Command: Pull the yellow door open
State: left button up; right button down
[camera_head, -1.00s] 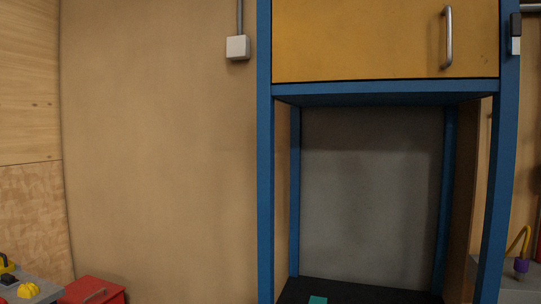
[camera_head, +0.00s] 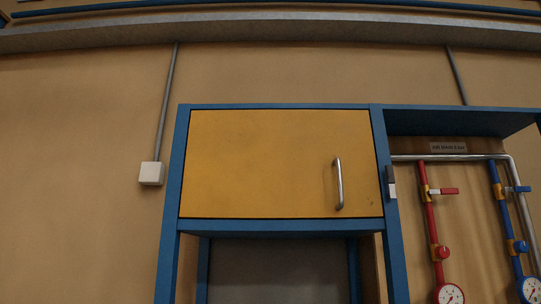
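The yellow door (camera_head: 265,165) is shut flush in a blue frame (camera_head: 172,230), in the middle of the head view. A vertical silver bar handle (camera_head: 339,184) is on the right part of the door. A small dark and light grey piece (camera_head: 390,182) sits on the blue post just right of the door. Neither of my grippers shows in the view.
Below the door is an open bay with a grey back panel (camera_head: 280,272). At right, a red pipe (camera_head: 432,225) and a blue pipe (camera_head: 507,220) carry valves and gauges. A white box (camera_head: 151,173) with a conduit is on the wall at left. A grey beam (camera_head: 270,30) crosses above.

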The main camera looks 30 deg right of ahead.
aim_at(251, 164)
jog(key=l+u, duration=0.1)
jog(key=l, duration=1.45)
jog(key=i, duration=0.05)
